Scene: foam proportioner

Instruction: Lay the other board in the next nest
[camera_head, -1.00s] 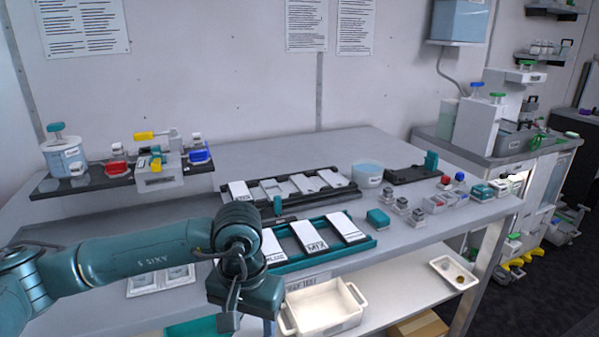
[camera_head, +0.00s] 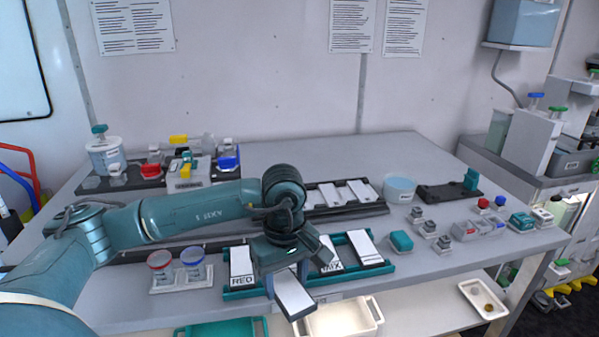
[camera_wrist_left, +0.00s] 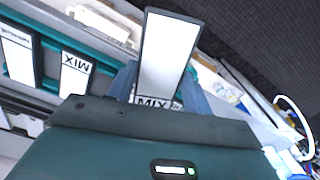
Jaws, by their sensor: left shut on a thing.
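My left gripper (camera_head: 291,277) is shut on a white board (camera_head: 294,298), held above the front edge of the teal tray (camera_head: 385,268). In the left wrist view the held board (camera_wrist_left: 168,48) carries the letters MIX at its gripper end, between the fingers (camera_wrist_left: 160,88). In the tray lie a white board marked RED (camera_head: 241,262), a board marked MIX (camera_head: 329,258) and another white board (camera_head: 364,247). My gripper hides the tray between the RED and MIX boards. My right gripper is not in view.
A dark rack (camera_head: 377,209) with several white boards stands behind, partly hidden by my arm. Two cups (camera_head: 175,272) stand left of the tray. A teal block (camera_head: 401,241) and small grey pieces lie to the right. A cream bin (camera_head: 345,318) sits below.

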